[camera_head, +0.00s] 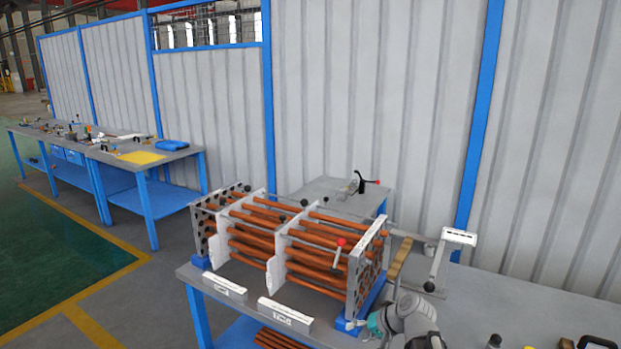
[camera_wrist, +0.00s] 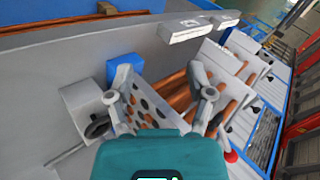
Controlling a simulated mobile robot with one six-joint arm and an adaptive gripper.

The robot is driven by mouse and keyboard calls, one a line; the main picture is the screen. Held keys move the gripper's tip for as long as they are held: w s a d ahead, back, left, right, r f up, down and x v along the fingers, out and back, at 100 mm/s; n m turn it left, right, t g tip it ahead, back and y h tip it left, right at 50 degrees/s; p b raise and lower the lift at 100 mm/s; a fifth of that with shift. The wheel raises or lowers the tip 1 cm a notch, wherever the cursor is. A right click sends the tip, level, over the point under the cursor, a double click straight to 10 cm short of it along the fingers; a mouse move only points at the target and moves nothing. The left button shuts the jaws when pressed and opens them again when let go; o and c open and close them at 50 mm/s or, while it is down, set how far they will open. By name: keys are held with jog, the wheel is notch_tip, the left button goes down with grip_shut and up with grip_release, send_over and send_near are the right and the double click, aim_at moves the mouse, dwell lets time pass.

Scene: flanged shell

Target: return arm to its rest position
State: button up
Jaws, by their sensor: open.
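My gripper (camera_wrist: 161,95) is open in the wrist view, its two grey fingers spread in front of the teal body, with nothing seen held between them. In the head view my gripper (camera_head: 352,325) is low, near the right front corner of the tube assembly, and my arm runs down to the lower edge. The tube assembly (camera_head: 283,268) has copper-coloured tubes through pale upright plates. It also shows beyond my fingers in the wrist view as a perforated end plate (camera_wrist: 150,108). I cannot tell whether a finger touches it.
The assembly stands on a grey bench (camera_head: 200,275). White labelled blocks (camera_head: 285,314) lie along its front edge. A blue support (camera_head: 370,300) is beside my gripper. Small items (camera_head: 495,341) lie at lower right. Another bench with a yellow sheet (camera_head: 155,157) is at far left.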

jog(key=s+d+f+n+g+h+p, duration=0.2)
jog(key=s+d+g+h, duration=0.2)
jog(key=s+h, duration=0.3)
jog(key=shift+s+g+h+p, duration=0.3)
jog(key=shift+s+p, duration=0.05)
jog(key=shift+s, duration=0.9)
jog(key=shift+f, duration=0.1)
